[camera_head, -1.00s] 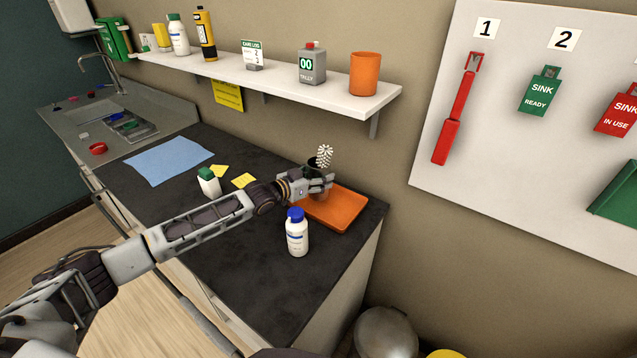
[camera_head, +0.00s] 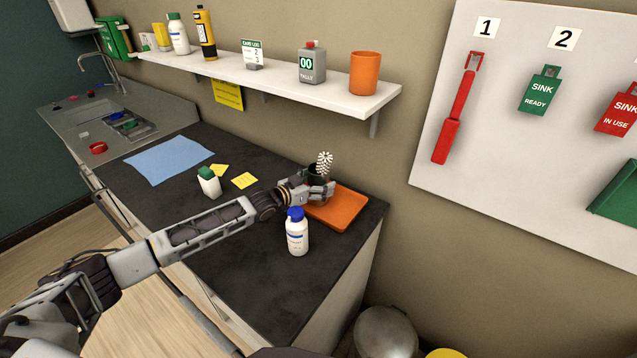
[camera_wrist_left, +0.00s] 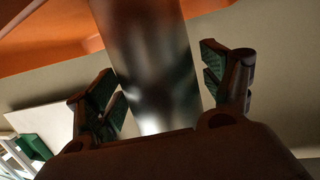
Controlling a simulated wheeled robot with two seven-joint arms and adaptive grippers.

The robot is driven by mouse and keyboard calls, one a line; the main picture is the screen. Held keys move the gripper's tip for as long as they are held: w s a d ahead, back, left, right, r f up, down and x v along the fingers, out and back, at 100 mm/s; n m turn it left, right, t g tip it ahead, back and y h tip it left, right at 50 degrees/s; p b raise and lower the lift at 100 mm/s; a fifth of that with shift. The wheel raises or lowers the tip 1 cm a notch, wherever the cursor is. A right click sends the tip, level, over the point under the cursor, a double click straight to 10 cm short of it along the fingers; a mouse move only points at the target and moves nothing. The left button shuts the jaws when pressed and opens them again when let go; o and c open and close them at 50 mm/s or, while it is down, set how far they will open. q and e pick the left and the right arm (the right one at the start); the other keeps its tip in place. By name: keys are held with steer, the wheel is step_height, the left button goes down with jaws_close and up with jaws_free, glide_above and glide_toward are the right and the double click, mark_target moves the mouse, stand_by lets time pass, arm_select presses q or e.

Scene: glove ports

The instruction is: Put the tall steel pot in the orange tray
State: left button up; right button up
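The tall steel pot (camera_head: 314,173) stands upright at the left back part of the orange tray (camera_head: 343,213), with a white-bristled brush (camera_head: 324,162) sticking out of it. Its lower part is hidden behind my left gripper (camera_head: 322,190). In the left wrist view the shiny pot (camera_wrist_left: 155,65) rises between the two fingers of my left gripper (camera_wrist_left: 165,85). The fingers look spread, with a narrow gap at the right one. The tray (camera_wrist_left: 45,35) shows behind the pot there. Whether the pot's base touches the tray is hidden. My right gripper is not in view.
A white bottle with a blue cap (camera_head: 297,235) stands close in front of my left forearm and the tray. A shelf (camera_head: 280,82) overhangs the counter's back.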

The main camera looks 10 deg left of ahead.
mark_target(311, 185)
arm_select(q)
steer(key=shift+r, duration=0.15)
steer(key=shift+v, duration=5.95)
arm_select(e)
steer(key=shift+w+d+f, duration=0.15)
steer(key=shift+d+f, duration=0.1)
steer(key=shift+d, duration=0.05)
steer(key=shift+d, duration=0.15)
